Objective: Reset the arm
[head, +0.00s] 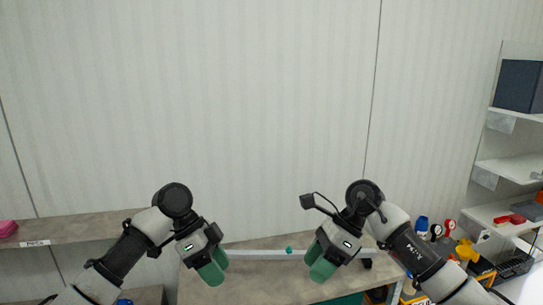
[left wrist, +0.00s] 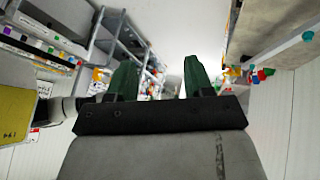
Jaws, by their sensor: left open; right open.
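My left gripper (head: 212,268) is at the lower left of the head view, with green fingers pointing down in front of the table. The left wrist view shows its two green fingers (left wrist: 158,78) apart, with nothing between them. My right gripper (head: 322,265) is right of the middle in the head view, its green fingers also pointing down. It is open, and I see nothing held in it. Both arms are bent and held up in front of me, clear of each other.
A grey table (head: 262,279) stands below and behind the grippers, with a small teal object (head: 289,250) at its back. Shelves (head: 510,167) with boxes and tools stand at the right. The space before the pale wall (head: 230,110) is free.

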